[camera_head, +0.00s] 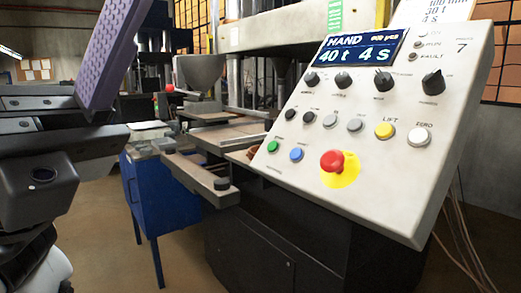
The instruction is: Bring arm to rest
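My gripper (112,55) shows at the left edge, close to the camera. A long purple ridged finger pad points up and leans right, with dark finger links below it. Its top is cut off by the frame, and I cannot make out a second fingertip or the gap between the fingers. No held object shows. The gripper stands in front of the blue stand and left of the press control panel (385,115), apart from the panel.
The panel has a display (360,50) reading HAND, 40 t 4 s, several knobs and buttons, and a red emergency button (332,161). A grey arm with a black knob (221,184) juts left from the press. A blue stand (160,215) is behind. Floor shows at bottom centre-left.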

